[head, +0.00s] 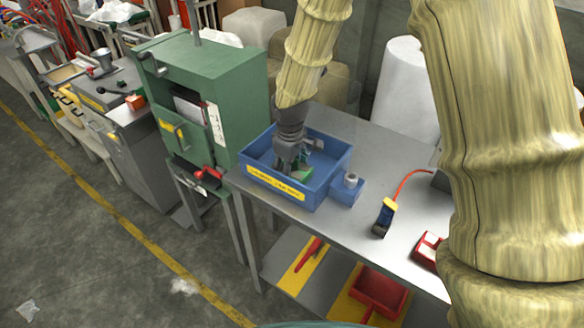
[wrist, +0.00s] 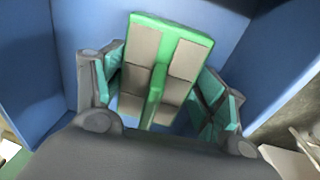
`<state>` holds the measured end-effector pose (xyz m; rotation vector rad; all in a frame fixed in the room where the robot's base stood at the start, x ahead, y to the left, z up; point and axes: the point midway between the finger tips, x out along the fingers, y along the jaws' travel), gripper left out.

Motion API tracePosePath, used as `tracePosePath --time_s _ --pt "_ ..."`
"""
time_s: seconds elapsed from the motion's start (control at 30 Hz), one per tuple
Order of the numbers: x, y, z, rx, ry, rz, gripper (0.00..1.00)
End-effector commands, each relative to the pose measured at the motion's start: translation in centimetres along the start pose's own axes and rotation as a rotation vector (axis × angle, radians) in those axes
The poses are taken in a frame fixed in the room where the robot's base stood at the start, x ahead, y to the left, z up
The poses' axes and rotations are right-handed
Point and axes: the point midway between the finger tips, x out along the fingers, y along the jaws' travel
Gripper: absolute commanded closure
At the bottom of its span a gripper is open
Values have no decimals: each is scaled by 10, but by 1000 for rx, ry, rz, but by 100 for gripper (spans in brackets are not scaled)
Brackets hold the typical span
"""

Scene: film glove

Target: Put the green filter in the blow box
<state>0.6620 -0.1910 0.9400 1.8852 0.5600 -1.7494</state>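The blue box (head: 318,198) with a yellow label stands on the left end of the grey metal table. My gripper (head: 298,168) reaches down inside it. The green filter, a green frame with grey-brown panels (wrist: 158,72), lies in the box between my two fingers in the wrist view. A bit of green also shows below my gripper in the head view (head: 305,173). The fingers (wrist: 160,95) stand apart on either side of the filter, with a gap visible on the right. The filter's lower end is hidden by my gripper's body.
A green cabinet (head: 225,75) with a lever stands left of the table (head: 350,225). A yellow and dark handheld tool (head: 385,216) and a red item (head: 428,250) lie to the right. A red bin (head: 378,291) is on the shelf below.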

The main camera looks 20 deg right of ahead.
Motion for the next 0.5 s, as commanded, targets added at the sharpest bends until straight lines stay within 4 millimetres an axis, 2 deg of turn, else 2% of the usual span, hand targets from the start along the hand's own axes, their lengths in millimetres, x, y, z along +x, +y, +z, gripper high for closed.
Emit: tracePosePath --time_s 0.23,0.5 --pt "-3 1 -3 -1 1 0 28" --pt "-32 2 -3 0 3 2 28"
